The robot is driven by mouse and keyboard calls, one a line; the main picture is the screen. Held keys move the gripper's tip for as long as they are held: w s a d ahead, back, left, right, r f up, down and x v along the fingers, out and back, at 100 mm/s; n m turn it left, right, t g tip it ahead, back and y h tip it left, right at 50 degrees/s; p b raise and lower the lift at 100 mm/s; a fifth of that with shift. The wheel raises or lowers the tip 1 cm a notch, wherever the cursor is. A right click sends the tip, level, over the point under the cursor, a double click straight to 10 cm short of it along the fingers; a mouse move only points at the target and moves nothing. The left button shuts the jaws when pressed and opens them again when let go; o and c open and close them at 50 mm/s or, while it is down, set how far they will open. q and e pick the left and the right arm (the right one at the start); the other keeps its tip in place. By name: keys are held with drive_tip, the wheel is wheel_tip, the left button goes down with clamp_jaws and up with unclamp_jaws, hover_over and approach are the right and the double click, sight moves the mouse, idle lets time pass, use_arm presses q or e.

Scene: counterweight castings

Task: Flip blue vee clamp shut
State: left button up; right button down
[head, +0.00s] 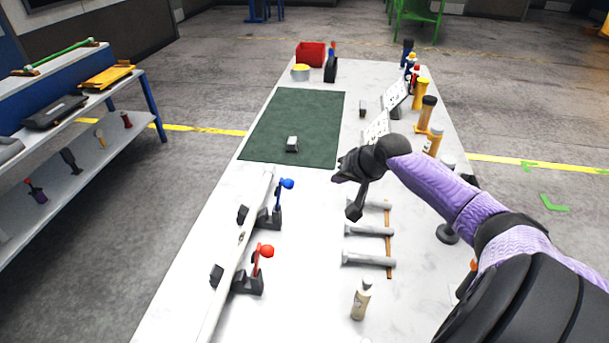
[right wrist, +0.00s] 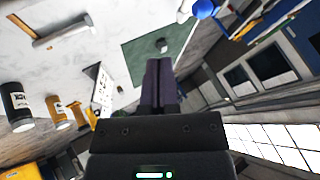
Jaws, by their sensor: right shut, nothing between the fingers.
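The blue vee clamp (head: 270,215) sits on the white table, left of centre in the head view. Its lever, tipped with a blue knob (head: 287,183), stands up from the dark base. A blue knob (right wrist: 205,8) also shows at the top edge of the right wrist view. A long pale bar (head: 240,245) lies across the blue clamp and the red clamp. My right gripper (head: 338,178) is shut and empty, above the table to the right of the blue knob and apart from it. Its closed fingers (right wrist: 160,85) fill the middle of the wrist view. My left gripper is out of view.
The red clamp (head: 240,280) stands nearer, its red knob (head: 266,250) up. Several grey bolts lie by a wooden strip (head: 388,240). A bottle (head: 361,299) stands in front. A green mat (head: 270,120) carries a small grey block (head: 292,144). Bottles line the right edge.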

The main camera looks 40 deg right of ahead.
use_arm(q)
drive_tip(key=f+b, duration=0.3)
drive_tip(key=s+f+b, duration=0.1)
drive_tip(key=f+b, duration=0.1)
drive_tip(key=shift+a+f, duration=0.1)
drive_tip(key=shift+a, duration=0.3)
use_arm(e)
drive_tip(key=w+a+f, duration=0.2)
drive_tip(key=w+f, duration=0.5)
drive_tip(key=w, duration=0.2)
drive_tip(key=shift+a, duration=0.4)
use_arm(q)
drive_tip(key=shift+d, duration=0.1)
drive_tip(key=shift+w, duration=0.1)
use_arm(e)
drive_tip(key=shift+w+r, duration=0.15)
